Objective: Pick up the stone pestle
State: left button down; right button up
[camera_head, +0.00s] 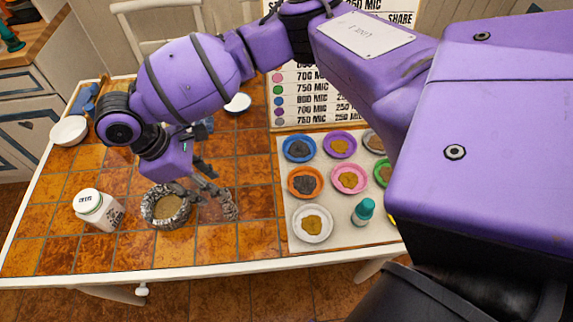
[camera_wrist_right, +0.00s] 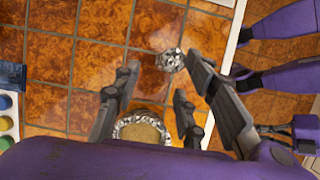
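The stone pestle (camera_head: 230,206) is grey and speckled. It is on the tiled table, just right of the stone mortar (camera_head: 166,210), which holds tan powder. My right gripper (camera_head: 207,181) hangs above the table between the two, its dark fingers spread and pointing toward the pestle. In the right wrist view the pestle (camera_wrist_right: 169,60) shows as a small rounded speckled end by one fingertip; I cannot tell whether they touch. The mortar (camera_wrist_right: 141,120) lies between the open fingers in that view, nearer the palm.
A white jar (camera_head: 98,209) stands left of the mortar. White bowls (camera_head: 69,130) are farther back. A pale board (camera_head: 340,233) on the right holds several coloured dishes of powder and a teal-capped bottle (camera_head: 363,211). A lettered poster stands behind. Front tiles are clear.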

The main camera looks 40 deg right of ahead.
aim_at(228, 205)
jog(key=x, duration=0.3)
jog(key=s+x, duration=0.1)
jog(key=x, duration=0.3)
jog(key=shift+s+r, duration=0.2)
jog(key=shift+s, duration=0.05)
jog(key=shift+a, duration=0.1)
grip_shut()
jog(key=shift+w+r, duration=0.1)
